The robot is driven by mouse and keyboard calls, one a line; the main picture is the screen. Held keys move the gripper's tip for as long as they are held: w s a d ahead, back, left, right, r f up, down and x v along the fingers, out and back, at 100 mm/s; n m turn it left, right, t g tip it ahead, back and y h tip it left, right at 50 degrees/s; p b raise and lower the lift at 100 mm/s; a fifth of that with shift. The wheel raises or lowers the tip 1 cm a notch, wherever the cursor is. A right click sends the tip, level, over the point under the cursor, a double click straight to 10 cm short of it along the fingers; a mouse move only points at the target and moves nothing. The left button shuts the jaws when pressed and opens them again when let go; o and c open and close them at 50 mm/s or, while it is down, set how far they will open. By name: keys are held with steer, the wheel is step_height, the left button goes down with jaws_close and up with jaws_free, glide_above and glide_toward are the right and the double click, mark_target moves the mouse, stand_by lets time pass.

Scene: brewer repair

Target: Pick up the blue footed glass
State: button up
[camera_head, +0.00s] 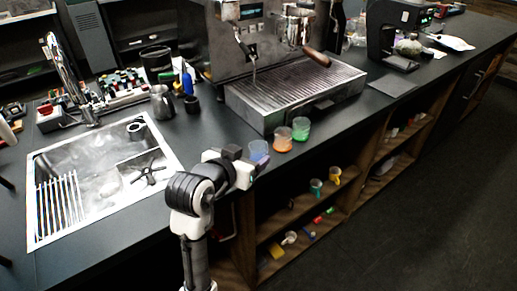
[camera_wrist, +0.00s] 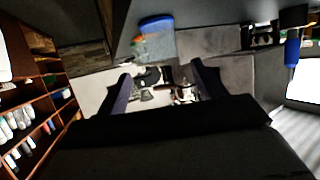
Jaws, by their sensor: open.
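The blue footed glass (camera_head: 259,149) stands on the dark counter near its front edge, left of an orange glass (camera_head: 282,139) and a green glass (camera_head: 301,128). My gripper (camera_head: 247,158) is right at the blue glass in the head view and partly covers its lower part, so its foot is hidden. In the wrist view, a clear glass with a blue rim (camera_wrist: 157,42) shows beyond the fingertips, toward the top of the picture. My gripper (camera_wrist: 163,84) is open there, with nothing between its two fingers. I cannot tell whether a finger touches the glass.
The espresso machine's drip tray (camera_head: 295,92) stands just behind the glasses. A sink (camera_head: 105,172) is at the left, with a metal pitcher (camera_head: 162,102) beyond it. Open wooden shelves (camera_head: 300,205) with small items lie below the counter edge.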

mark_target(262, 145)
steer(key=p+x, duration=0.2)
steer(key=x, duration=0.5)
steer(key=shift+a+r, duration=0.1)
steer(key=shift+a, duration=0.05)
steer(key=shift+w+f, duration=0.25)
steer(key=shift+w, duration=0.15)
steer(key=c, duration=1.1)
steer(key=shift+p, duration=0.3)
steer(key=shift+r, duration=0.1)
